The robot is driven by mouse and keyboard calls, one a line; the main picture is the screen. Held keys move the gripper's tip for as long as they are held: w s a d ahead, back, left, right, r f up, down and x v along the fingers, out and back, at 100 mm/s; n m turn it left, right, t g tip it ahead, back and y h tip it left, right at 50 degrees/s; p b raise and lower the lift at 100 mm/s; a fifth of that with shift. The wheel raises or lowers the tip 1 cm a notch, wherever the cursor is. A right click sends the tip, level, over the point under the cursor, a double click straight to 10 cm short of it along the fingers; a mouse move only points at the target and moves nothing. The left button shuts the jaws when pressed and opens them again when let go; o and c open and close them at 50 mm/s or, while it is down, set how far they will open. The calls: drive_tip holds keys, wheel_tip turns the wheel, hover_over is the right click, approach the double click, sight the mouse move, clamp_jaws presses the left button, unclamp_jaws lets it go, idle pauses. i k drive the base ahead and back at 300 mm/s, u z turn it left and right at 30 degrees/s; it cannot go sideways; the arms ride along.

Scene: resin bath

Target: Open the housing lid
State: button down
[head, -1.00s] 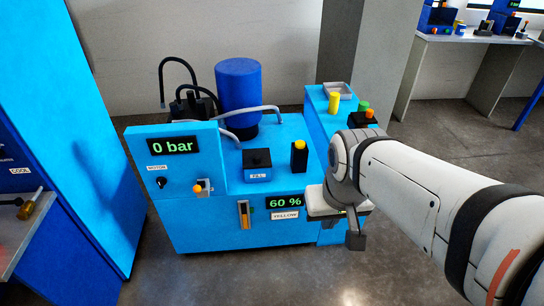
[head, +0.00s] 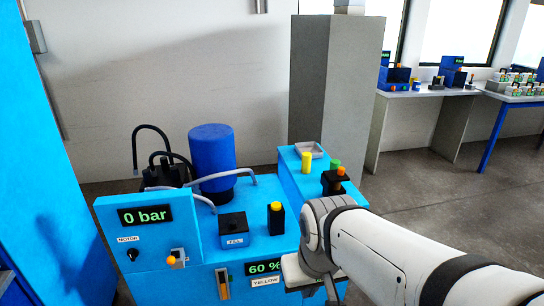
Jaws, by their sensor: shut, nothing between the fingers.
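The blue machine (head: 184,289) stands ahead, its panel display (head: 144,215) reading 0 bar. On its top are a blue cylinder (head: 211,158) with hoses at its foot, a small box (head: 234,240) marked FILL with a dark top, and a black post (head: 276,219) with a yellow top. I cannot tell which part is the housing lid, and no part stands visibly open. My gripper (head: 331,292) is shut and empty at the machine's front right, partly cut off by the lower picture edge and apart from the cylinder.
A black hosed unit (head: 166,172) stands behind. A grey pillar (head: 333,90), benches and a tall blue cabinet (head: 45,130) surround it.

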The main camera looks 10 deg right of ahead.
sight(338, 175)
drive_tip(key=u, duration=0.35)
drive_tip(key=k, duration=0.3)
drive_tip(key=z, duration=1.1)
drive_tip(key=i, duration=1.2)
drive_tip(key=u, duration=0.15)
